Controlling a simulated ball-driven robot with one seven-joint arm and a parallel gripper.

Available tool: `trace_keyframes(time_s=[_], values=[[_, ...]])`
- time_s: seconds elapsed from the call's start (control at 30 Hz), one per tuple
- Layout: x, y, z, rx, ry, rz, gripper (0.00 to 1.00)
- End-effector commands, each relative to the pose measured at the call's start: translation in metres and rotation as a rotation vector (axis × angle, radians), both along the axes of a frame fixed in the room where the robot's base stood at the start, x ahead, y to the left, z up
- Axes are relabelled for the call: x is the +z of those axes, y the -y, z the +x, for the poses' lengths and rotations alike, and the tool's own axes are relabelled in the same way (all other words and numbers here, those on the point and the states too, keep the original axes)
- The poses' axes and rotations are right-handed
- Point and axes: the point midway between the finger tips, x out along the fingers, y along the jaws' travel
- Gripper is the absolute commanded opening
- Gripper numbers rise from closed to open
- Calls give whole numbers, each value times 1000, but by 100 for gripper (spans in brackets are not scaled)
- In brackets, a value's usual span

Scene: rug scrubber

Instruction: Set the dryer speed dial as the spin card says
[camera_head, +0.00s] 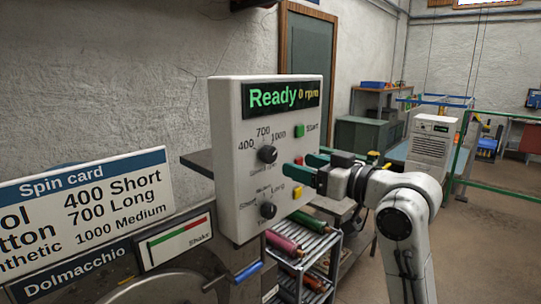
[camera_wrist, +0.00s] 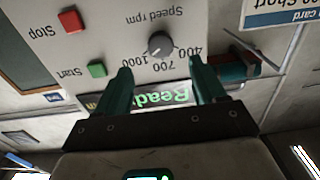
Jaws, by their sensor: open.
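The speed dial (camera_head: 267,154) is a dark round knob on the pale control panel (camera_head: 222,150), with 400, 700 and 1000 around it. In the wrist view the dial (camera_wrist: 160,44) appears upside down; I cannot tell its setting surely. The spin card (camera_head: 85,200) at left reads 400 Short, 700 Long and Synthetic 1000 Medium; its left edge is cut off. My gripper (camera_head: 298,165) is open, its teal fingers to the right of the dial. In the wrist view the dial shows just beyond the gap between the fingertips (camera_wrist: 161,68), and nothing is held.
The display (camera_head: 282,97) reads Ready 0 rpm. A green Start button (camera_head: 299,130), a yellow button (camera_head: 297,192) and a lower dial (camera_head: 267,211) with Short and Long marks share the panel. A red Stop button (camera_wrist: 70,21) shows. A rack of rolls (camera_head: 300,255) stands below.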

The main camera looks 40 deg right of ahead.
Motion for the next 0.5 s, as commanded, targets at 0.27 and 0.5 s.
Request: trace_keyframes(time_s=[0.27,0.5], values=[[2,-3,52,3,-4,0,70],[1,-4,82,1,-2,0,70]])
